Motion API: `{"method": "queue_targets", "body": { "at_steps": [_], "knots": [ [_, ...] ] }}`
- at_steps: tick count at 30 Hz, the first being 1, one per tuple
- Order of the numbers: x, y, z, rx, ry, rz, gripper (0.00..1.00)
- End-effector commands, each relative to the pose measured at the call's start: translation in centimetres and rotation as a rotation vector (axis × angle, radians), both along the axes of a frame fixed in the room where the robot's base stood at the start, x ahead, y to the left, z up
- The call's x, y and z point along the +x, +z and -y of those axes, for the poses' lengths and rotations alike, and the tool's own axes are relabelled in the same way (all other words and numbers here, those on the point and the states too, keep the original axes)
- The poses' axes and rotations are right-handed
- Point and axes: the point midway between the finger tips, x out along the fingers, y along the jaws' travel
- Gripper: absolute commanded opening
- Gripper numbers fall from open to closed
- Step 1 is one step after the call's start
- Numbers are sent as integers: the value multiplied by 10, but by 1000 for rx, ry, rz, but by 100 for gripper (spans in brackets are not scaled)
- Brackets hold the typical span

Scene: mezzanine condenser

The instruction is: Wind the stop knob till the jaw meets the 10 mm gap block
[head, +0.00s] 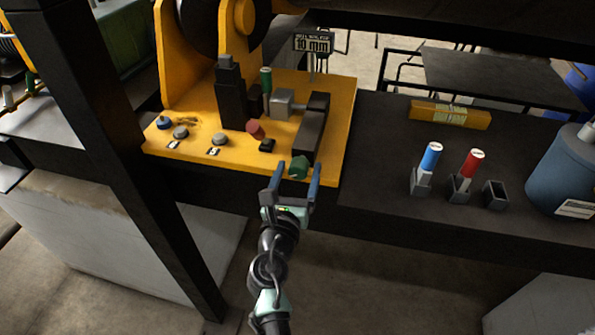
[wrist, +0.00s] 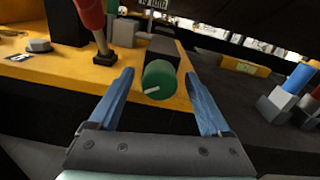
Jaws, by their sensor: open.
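A green knob (head: 299,168) sits at the near end of a long dark block (head: 312,130) on the yellow plate; I take it as the stop knob. In the wrist view the knob (wrist: 160,82) shows a white mark on its face, pointing left. My gripper (head: 297,165) is open, its two blue fingers on either side of the knob. In the wrist view gaps show between knob and fingers (wrist: 159,75). A grey block (head: 282,103) stands left of the dark block. I cannot tell which part is the jaw or the gap block, or whether they touch.
A sign reading 10 mm (head: 313,44) stands behind the plate (head: 342,120). A red knob (head: 255,129), a black upright (head: 229,95) and a green-topped handle (head: 266,80) stand left. Blue (head: 431,157) and red (head: 473,162) handles sit in holders at right.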

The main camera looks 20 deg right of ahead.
Motion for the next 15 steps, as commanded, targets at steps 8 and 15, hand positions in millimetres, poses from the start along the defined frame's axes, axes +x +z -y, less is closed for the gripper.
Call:
{"method": "queue_targets", "body": {
  "at_steps": [8, 15],
  "knots": [
    [0, 0, 0, 0, 0, 0, 46],
    [0, 0, 0, 0, 0, 0, 2]
  ]
}}
